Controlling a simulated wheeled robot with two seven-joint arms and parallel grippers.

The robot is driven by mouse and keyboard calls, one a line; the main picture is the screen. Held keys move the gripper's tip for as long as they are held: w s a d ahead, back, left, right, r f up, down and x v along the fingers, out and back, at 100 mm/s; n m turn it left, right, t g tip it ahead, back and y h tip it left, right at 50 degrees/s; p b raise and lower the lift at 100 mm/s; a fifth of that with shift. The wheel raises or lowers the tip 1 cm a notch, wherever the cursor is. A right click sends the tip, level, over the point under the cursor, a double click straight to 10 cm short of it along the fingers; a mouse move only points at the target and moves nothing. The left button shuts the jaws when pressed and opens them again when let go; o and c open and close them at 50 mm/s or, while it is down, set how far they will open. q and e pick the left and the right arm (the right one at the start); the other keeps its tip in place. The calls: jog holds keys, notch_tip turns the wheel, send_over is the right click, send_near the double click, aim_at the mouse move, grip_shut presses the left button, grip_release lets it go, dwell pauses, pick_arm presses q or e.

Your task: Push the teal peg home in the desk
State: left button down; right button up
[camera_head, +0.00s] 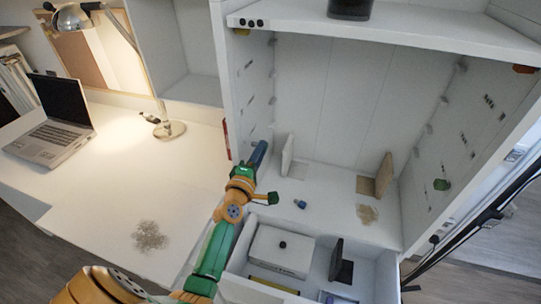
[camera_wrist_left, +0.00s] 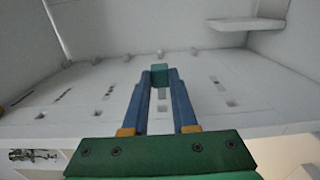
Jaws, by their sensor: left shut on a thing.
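My left gripper (camera_head: 260,150) reaches up to the inner face of the left side panel (camera_head: 252,88) of the white shelf desk. In the left wrist view, the blue fingers of this gripper (camera_wrist_left: 160,84) are shut on the teal peg (camera_wrist_left: 160,71), which shows as a small block between the fingertips. The peg faces a white panel (camera_wrist_left: 205,72) with several slots and holes. Whether its far end is in a hole is hidden. In the head view the peg is hidden by the fingers. My right gripper is in neither view.
Below the compartment is an open drawer with a white box (camera_head: 281,251). A small blue piece (camera_head: 300,203) and two upright boards (camera_head: 287,156) (camera_head: 384,174) are on the compartment floor. A green peg (camera_head: 442,184) is on the right panel.

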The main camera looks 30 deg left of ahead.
pick_arm(q)
jog(key=shift+a, duration=0.4)
jog(key=shift+s+a, duration=0.1)
jog(key=shift+a, duration=0.1)
dwell(1.3)
jog(key=shift+a, duration=0.3)
jog(key=shift+s+a+b, duration=0.3)
jog(key=shift+a+b, duration=0.1)
jog(key=shift+a, duration=0.5)
jog(key=c, duration=0.6)
grip_release()
jog(key=v, duration=0.7)
